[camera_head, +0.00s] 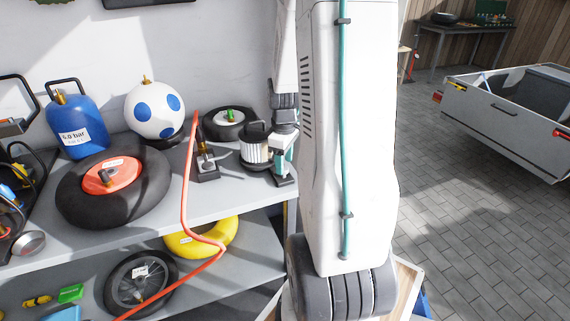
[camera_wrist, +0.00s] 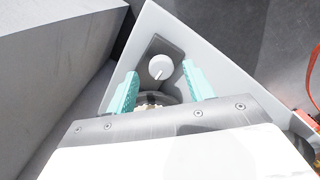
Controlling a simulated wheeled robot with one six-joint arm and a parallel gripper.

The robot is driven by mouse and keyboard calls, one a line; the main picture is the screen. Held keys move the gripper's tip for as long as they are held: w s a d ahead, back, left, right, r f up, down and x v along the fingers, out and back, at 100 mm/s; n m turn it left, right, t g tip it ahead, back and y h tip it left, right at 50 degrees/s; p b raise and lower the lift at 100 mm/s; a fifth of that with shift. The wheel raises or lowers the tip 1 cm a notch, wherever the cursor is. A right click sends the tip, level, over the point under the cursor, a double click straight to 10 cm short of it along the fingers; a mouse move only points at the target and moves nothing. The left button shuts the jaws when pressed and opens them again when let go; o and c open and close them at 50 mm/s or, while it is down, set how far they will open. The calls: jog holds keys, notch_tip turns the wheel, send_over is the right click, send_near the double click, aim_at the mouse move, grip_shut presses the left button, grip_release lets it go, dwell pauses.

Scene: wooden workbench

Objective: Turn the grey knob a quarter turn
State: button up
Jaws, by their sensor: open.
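The grey knob (camera_wrist: 160,66) shows in the wrist view as a pale round disc on a dark plate (camera_wrist: 152,48) fixed to a light grey surface. A short dark mark on its lower part points down and slightly left in the picture. My gripper (camera_wrist: 160,70) is open, its two teal fingers on either side of the knob with a gap at each side. I cannot tell how far the fingertips are above the plate. In the head view my gripper (camera_head: 282,163) is at the right end of the shelf, and the knob is not seen there.
A grey block (camera_wrist: 55,65) stands close on the left in the wrist view. In the head view, a dark canister with a pale ribbed middle (camera_head: 257,150) stands beside my gripper. A black tyre (camera_head: 135,195), a red hose (camera_head: 185,190) and a white ball (camera_head: 152,108) lie further left.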

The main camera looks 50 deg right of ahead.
jog(key=shift+a+f, duration=0.1)
jog(key=shift+f, duration=0.9)
jog(key=c, duration=1)
jog(key=shift+o, duration=0.3)
jog(key=shift+d, duration=0.25)
jog(key=shift+a, duration=0.15)
